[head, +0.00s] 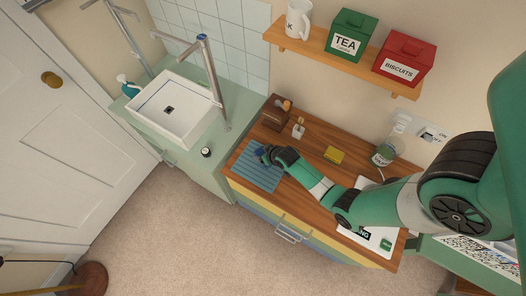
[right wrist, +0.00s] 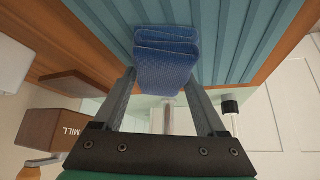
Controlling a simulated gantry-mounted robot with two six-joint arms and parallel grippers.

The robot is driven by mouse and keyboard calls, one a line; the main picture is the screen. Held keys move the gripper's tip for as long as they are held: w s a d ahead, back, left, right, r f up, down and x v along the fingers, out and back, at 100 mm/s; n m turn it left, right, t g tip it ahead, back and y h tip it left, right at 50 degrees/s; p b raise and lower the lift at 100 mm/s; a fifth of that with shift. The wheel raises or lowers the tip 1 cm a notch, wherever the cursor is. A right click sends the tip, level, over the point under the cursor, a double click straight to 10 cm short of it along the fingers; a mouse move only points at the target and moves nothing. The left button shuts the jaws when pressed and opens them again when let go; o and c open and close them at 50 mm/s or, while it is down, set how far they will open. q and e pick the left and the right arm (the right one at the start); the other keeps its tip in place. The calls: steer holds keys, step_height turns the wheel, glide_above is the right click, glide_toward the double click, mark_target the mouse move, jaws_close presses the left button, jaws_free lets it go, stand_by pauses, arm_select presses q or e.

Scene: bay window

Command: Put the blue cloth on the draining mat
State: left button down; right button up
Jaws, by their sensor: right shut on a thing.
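The blue cloth (right wrist: 166,68) is a folded, textured bundle between the fingers of my right gripper (right wrist: 160,85), which is shut on it. In the head view the cloth (head: 260,151) shows as a small dark blue patch at the tip of my right gripper (head: 266,156). The draining mat (head: 256,173) is a ridged blue-grey sheet at the left end of the wooden worktop. The cloth is over the mat's upper part; in the right wrist view the mat's ridges (right wrist: 232,35) lie right behind it. I cannot tell whether they touch. My left gripper is out of view.
A brown wooden box (head: 275,113) and a small bottle (head: 298,129) stand behind the mat. The white sink (head: 150,106) is to the left. A shelf (head: 340,65) hangs above.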

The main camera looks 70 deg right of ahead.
steer(key=o, duration=1.6)
steer(key=shift+f, duration=0.1)
steer(key=shift+c, duration=0.2)
steer(key=shift+s+r+p, duration=0.1)
steer(key=shift+r+p, duration=0.25)
steer(key=shift+p, duration=0.05)
steer(key=p+v, duration=0.6)
steer(key=v, duration=0.5)
steer(key=shift+a+r, duration=0.2)
steer(key=shift+r, duration=0.05)
steer(key=shift+s, duration=0.15)
